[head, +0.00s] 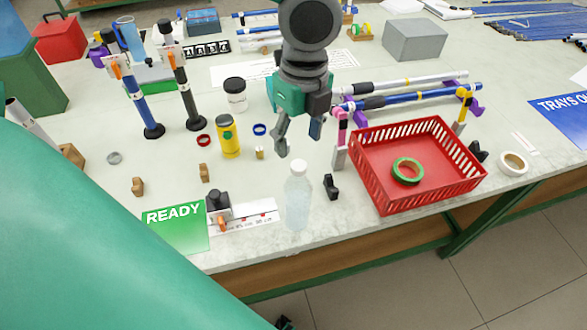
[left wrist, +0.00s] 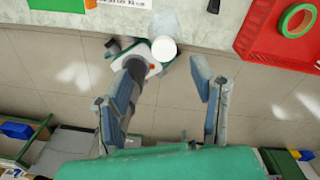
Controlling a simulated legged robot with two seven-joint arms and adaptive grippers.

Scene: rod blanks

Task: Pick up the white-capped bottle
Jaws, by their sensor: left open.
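The white-capped bottle (head: 298,203) is clear and pale. My right gripper is not in view.
The red basket (head: 436,184) with a green tape roll (head: 407,171) stands right of the bottle. A small black clip (head: 331,187) is close to the bottle's right. A yellow can (head: 229,137) stands behind.

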